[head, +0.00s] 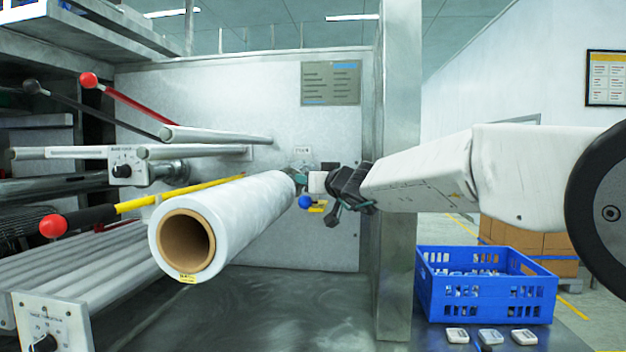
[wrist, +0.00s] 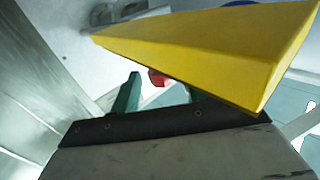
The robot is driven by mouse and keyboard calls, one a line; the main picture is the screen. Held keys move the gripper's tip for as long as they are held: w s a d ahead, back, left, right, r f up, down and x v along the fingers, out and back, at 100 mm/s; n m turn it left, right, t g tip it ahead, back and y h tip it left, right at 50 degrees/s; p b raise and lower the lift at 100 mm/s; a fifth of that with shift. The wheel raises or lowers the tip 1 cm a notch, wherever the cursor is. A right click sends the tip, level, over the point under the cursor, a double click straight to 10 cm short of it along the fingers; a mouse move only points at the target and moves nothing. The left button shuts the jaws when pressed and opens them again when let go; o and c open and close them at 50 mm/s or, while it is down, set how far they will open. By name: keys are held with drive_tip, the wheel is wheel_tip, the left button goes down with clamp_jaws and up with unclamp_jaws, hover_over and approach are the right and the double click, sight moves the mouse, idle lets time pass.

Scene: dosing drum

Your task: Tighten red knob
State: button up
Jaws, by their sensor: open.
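My gripper (head: 338,188) is at the grey panel in the head view, right of the film roll's far end. In the wrist view my gripper (wrist: 158,92) shows two dark green fingers spread apart. A small red part (wrist: 157,77), which looks like the red knob, shows between them, partly hidden; I cannot tell whether they touch it. I do not see it in the head view, where my gripper may cover it. A large yellow piece (wrist: 215,50) crosses the wrist view close to the camera and hides part of the right finger.
A blue ball (head: 305,202) sits beside my gripper. The film roll (head: 225,222) juts out to the left. Red-balled levers (head: 88,80) stand further left. A metal post (head: 398,150) rises behind my arm. A blue crate (head: 487,290) stands lower right.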

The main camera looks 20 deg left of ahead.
drive_tip(key=v, duration=0.6)
drive_tip(key=shift+s+d, duration=0.2)
drive_tip(key=shift+d, duration=0.05)
